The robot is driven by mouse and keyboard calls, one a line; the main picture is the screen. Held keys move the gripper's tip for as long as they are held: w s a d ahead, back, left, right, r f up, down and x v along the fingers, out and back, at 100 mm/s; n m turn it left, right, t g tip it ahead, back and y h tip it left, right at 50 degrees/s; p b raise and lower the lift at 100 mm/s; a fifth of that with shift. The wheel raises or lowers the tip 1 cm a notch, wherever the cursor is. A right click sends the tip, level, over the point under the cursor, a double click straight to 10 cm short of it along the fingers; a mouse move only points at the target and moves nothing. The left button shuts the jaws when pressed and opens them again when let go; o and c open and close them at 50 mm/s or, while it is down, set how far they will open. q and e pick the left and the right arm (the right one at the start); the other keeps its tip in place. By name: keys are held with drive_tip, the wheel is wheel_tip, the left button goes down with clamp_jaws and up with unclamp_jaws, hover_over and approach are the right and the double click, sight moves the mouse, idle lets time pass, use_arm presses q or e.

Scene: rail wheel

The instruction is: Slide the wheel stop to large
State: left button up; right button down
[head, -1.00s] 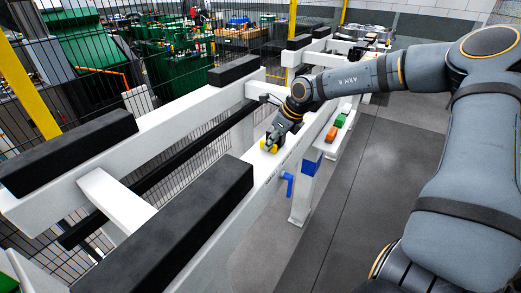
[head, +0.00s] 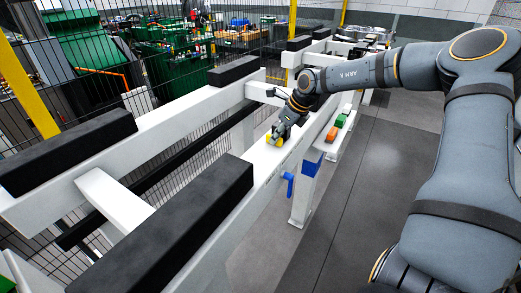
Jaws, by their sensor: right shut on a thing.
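The wheel stop looks to be the small yellow piece (head: 273,139) on top of the near white rail beam (head: 262,161). My right gripper (head: 278,134) reaches down over the rail from the right and is shut on the yellow piece. The fingers and wrist hide part of it. A blue handle (head: 288,184) sticks out from the side of the beam below. The lettering on the beam's side is too small to read. My left gripper is not in view.
Long black pads (head: 190,225) lie on the white rails. Orange and green blocks (head: 332,134) sit on a side ledge right of the rail. A wire fence and green bins (head: 83,47) stand behind. The grey floor at right is clear.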

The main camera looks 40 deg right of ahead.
drive_tip(key=shift+w+d, duration=0.1)
drive_tip(key=shift+d, duration=0.1)
drive_tip(key=shift+w+d+b, duration=0.35)
drive_tip(key=shift+d+b, duration=0.05)
drive_tip(key=shift+d, duration=0.45)
drive_tip(key=shift+w+d+b, duration=0.35)
drive_tip(key=shift+d+b, duration=0.05)
drive_tip(key=shift+d, duration=0.45)
drive_tip(key=shift+w+d+b, duration=0.2)
drive_tip(key=shift+w+d, duration=0.05)
drive_tip(key=shift+d, duration=0.35)
drive_tip(key=shift+w+d+b, duration=0.25)
drive_tip(key=shift+d, duration=0.4)
drive_tip(key=shift+w+d+b, duration=0.2)
drive_tip(key=shift+w+d, duration=0.05)
drive_tip(key=shift+d, duration=0.35)
drive_tip(key=c, duration=1.2)
unclamp_jaws()
drive_tip(key=shift+r, duration=0.1)
drive_tip(key=shift+o, duration=0.2)
drive_tip(key=shift+a, duration=0.1)
drive_tip(key=shift+r, duration=0.15)
